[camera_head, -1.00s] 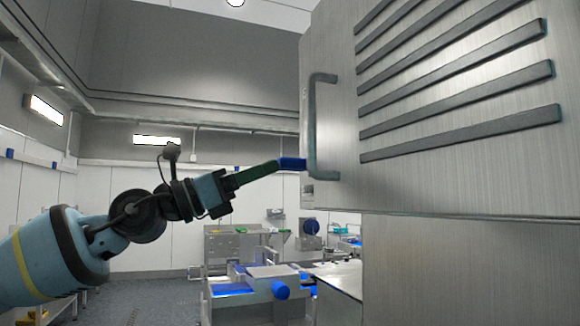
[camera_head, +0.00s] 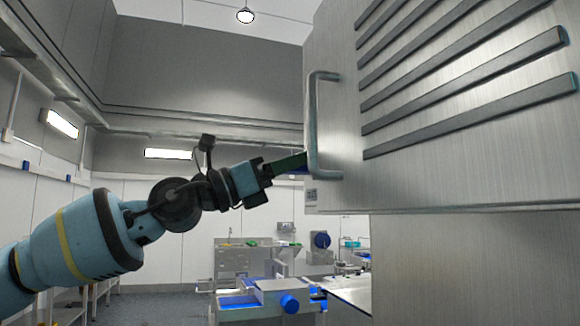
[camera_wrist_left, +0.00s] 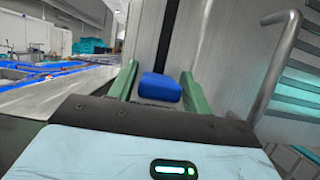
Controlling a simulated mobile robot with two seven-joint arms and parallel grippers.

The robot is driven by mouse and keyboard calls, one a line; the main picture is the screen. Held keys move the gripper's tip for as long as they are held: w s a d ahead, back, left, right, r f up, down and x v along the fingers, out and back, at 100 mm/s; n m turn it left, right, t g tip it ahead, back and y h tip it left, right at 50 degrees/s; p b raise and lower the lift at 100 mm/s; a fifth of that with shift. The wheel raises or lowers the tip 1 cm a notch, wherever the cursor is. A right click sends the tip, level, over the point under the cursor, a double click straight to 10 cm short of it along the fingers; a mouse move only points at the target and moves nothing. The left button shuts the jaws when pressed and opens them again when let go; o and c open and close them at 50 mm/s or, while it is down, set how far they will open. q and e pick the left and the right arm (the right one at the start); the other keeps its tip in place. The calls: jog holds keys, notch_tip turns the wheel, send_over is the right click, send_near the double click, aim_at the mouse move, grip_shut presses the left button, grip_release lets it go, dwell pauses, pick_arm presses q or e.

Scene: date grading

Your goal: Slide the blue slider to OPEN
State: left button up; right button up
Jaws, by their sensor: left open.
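The blue slider (camera_wrist_left: 160,87) is a rounded block. In the left wrist view it sits between the two green fingers of my left gripper (camera_wrist_left: 158,76), against a grey metal face. The gripper is open, with one finger on each side of the slider; I cannot tell whether either finger touches it. In the head view the left gripper (camera_head: 300,161) reaches to the side of the steel cabinet (camera_head: 335,110), beside its bar handle. Only a sliver of blue (camera_head: 298,173) shows below the fingers there. No OPEN marking is readable. My right gripper is not in view.
The bar handle (camera_head: 313,125) stands out close to the fingertips; it also shows at right in the left wrist view (camera_wrist_left: 275,65). Dark slats cover the cabinet front. A work table with blue parts (camera_head: 265,296) stands lower down behind. Open room lies left of the cabinet.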

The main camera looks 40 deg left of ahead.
pick_arm(q)
grip_shut()
jog(key=shift+w+r, duration=0.1)
jog(key=shift+r, duration=0.2)
notch_tip(320, 180, up, 3)
jog(key=shift+w+f+b, duration=0.1)
jog(key=shift+f+b, duration=0.1)
jog(key=shift+b, duration=0.35)
jog(key=r, duration=0.6)
jog(key=shift+s+r, duration=0.2)
jog(key=shift+s, duration=0.05)
jog(key=shift+r, duration=0.3)
jog(key=shift+s+a+r, duration=0.1)
jog(key=shift+s+r, duration=0.05)
jog(key=shift+r, duration=0.1)
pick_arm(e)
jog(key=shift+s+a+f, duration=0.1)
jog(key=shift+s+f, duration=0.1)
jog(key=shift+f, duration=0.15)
